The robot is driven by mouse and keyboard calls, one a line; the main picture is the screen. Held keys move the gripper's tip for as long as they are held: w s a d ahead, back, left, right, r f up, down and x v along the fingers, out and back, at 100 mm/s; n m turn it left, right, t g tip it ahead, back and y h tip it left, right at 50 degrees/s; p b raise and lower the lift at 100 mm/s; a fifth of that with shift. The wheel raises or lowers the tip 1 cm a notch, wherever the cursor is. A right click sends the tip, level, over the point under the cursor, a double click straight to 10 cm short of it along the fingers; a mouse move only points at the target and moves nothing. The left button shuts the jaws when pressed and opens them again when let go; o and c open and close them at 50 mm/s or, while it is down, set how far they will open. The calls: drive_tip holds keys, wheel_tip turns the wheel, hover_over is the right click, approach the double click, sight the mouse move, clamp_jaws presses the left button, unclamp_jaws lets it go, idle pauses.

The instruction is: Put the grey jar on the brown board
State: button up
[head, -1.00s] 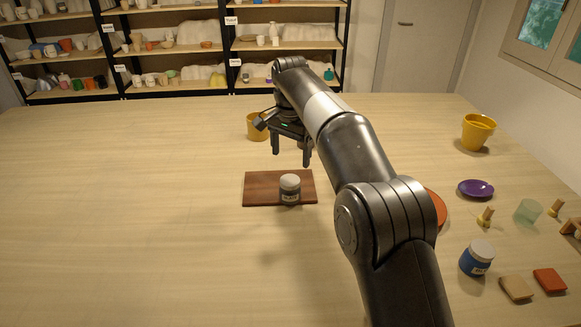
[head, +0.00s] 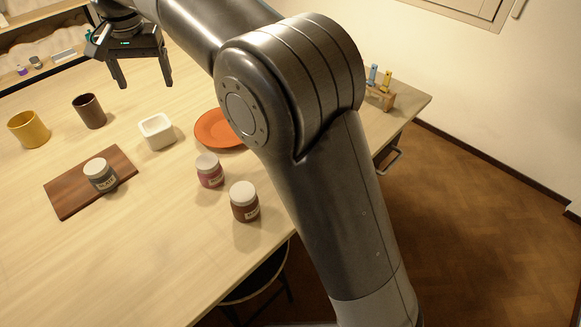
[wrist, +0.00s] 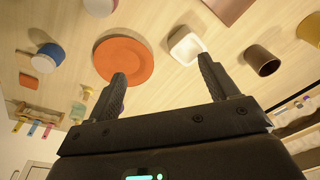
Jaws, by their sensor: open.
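The grey jar (head: 99,178) with a pale lid and a label stands upright on the brown board (head: 73,200) in the head view. The board lies flat on the table. My gripper (head: 141,84) is open and empty, up in the air, apart from the jar and the board. In the wrist view its two fingers (wrist: 160,80) stand wide apart with nothing between them. An edge of the brown board (wrist: 232,8) shows at the top of the wrist view; the grey jar is not clearly in that view.
Near the board stand a yellow cup (head: 29,130), a dark brown cup (head: 90,111), a white square bowl (head: 157,133), a pink jar (head: 209,172) and a brown jar (head: 244,203). An orange plate (head: 212,130) is partly behind my arm. A blue jar (wrist: 47,58) shows in the wrist view.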

drive_tip(key=s+d+r+t, duration=0.1)
drive_tip(key=s+d+r, duration=0.15)
drive_tip(key=d, duration=1.15)
drive_tip(key=s+d+r+t, duration=0.1)
drive_tip(key=s+d, duration=0.3)
drive_tip(key=d, duration=1)
drive_tip(key=s+d+f+t, duration=0.1)
drive_tip(key=s+d+f, duration=0.4)
drive_tip(key=s+d, duration=0.3)
drive_tip(key=s+d+f+m+t, duration=0.1)
drive_tip(key=s+d+f, duration=0.5)
drive_tip(key=s+d, duration=0.2)
drive_tip(key=shift+f+h, duration=0.15)
drive_tip(key=shift+h, duration=0.25)
